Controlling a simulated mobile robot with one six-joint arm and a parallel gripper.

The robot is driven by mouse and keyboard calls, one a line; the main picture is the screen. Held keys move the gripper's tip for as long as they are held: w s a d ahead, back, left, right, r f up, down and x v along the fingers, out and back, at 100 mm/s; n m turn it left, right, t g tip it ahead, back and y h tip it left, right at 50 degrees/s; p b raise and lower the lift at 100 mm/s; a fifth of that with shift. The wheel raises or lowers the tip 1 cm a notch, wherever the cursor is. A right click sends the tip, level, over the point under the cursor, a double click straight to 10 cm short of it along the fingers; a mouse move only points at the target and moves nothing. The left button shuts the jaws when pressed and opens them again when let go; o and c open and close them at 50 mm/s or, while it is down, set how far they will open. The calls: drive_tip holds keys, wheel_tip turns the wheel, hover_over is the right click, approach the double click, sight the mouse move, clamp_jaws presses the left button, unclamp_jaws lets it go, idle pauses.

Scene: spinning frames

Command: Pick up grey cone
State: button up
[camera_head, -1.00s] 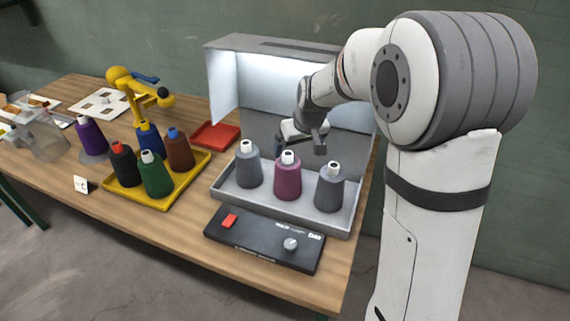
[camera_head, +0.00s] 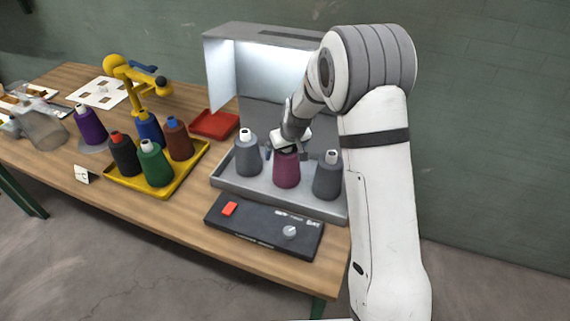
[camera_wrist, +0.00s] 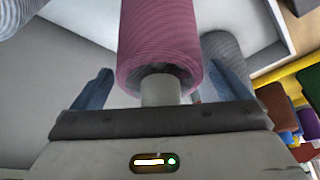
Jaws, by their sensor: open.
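Two grey cones stand in the light grey tray (camera_head: 225,184) in the head view: a left grey cone (camera_head: 248,157) and a right grey cone (camera_head: 327,180). A magenta cone (camera_head: 286,171) stands between them. My gripper (camera_head: 288,153) is open at the top of the magenta cone, whose tip is hidden in the head view. In the wrist view, the magenta cone (camera_wrist: 160,40) and its pale tip lie between the spread fingers of my gripper (camera_wrist: 157,88). A grey cone (camera_wrist: 225,58) shows behind the right finger, and another (camera_wrist: 18,14) at the top left corner.
A light booth (camera_head: 262,75) stands behind the tray. A black control box (camera_head: 262,228) with a red button lies in front. A yellow tray (camera_head: 190,178) with several coloured cones, a red tray (camera_head: 214,124) and a yellow arm-like stand (camera_head: 125,72) are to the left.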

drive_tip(key=c, duration=1.9)
